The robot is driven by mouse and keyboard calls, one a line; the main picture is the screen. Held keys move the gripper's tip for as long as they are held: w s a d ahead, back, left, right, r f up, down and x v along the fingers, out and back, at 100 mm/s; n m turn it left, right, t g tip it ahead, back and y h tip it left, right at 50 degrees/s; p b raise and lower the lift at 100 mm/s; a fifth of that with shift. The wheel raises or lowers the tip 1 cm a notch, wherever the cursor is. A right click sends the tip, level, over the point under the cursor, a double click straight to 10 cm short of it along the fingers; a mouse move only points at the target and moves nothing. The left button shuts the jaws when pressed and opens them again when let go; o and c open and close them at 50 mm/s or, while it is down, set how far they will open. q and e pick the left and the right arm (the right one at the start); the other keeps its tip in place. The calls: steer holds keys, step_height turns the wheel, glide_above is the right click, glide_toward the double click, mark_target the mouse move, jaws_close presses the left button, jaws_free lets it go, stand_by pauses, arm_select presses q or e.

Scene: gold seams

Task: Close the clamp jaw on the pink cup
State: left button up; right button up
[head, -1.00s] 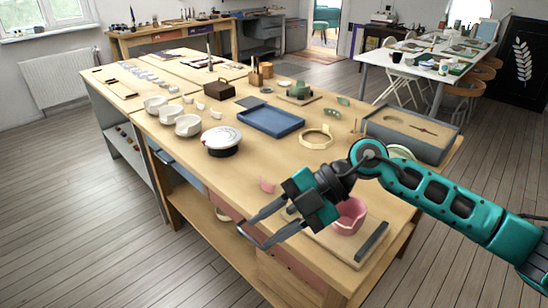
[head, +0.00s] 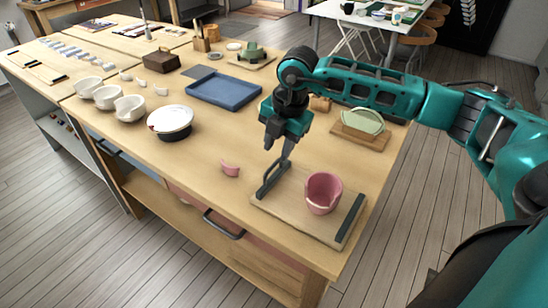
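The pink cup (head: 323,194) stands upright on a light wooden clamp board (head: 294,217) at the table's front right corner. A dark bar jaw (head: 351,218) lies along the board's right side, a small gap from the cup. At the board's left edge is another dark bar (head: 270,186), apart from the cup. My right gripper (head: 281,164) points down just above this left bar. Its dark fingers overlap the bar, so contact and finger opening are unclear. A small pink shard (head: 230,169) lies on the table left of the board. My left gripper is not in view.
A white bowl with a dark base (head: 170,122), several white cups (head: 130,108) and a blue tray (head: 223,91) stand farther back. A green bowl (head: 363,121) sits on a wooden board behind the clamp. The tabletop around the shard is clear.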

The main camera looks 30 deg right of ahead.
mark_target(273, 165)
steer(key=f, duration=0.3)
steer(key=w+f, duration=0.1)
steer(key=f, duration=0.1)
steer(key=shift+a, duration=0.2)
steer(key=shift+r, duration=0.1)
jaws_close()
stand_by(1.1)
